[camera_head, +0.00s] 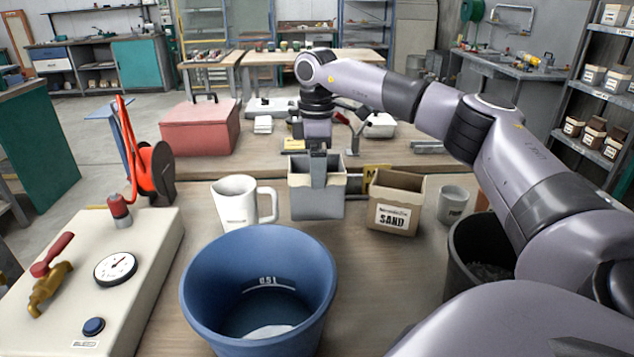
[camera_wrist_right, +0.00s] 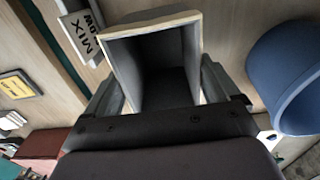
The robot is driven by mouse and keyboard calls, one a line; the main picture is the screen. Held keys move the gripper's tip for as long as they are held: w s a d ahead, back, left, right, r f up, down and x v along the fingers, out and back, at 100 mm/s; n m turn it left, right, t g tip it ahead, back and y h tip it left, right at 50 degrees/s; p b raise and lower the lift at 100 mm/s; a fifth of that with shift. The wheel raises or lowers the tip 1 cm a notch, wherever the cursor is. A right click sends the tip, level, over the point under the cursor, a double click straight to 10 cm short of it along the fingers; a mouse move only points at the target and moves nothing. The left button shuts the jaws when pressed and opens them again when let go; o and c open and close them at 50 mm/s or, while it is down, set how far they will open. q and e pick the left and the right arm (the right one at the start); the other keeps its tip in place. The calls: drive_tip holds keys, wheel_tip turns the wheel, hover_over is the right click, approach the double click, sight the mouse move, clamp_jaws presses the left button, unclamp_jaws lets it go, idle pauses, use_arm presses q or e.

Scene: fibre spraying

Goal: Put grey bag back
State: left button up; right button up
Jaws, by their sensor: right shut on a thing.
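The grey bag (camera_head: 316,203) is an open-topped grey container with a pale folded rim, upright between the white mug and the brown sand bag. My right gripper (camera_head: 318,168) comes down from above and is shut on it. In the right wrist view the bag (camera_wrist_right: 152,62) sits between the two fingers, and its dark inside looks empty. I cannot tell whether its base touches the table. My left gripper is in neither view.
A white mug (camera_head: 236,203) stands close left of the bag and the sand bag (camera_head: 394,204) close right. A blue bucket (camera_head: 258,290) is in front. A grey cup (camera_head: 453,204) and black bucket (camera_head: 462,262) are further right. A "MIX NOW" sign (camera_wrist_right: 82,36) lies near the bag.

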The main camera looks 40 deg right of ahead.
drive_tip(key=shift+f, duration=2.25)
drive_tip(key=o, duration=1.8)
drive_tip(key=shift+f, duration=0.1)
drive_tip(key=shift+c, duration=0.2)
wheel_tip(320, 180, up, 12)
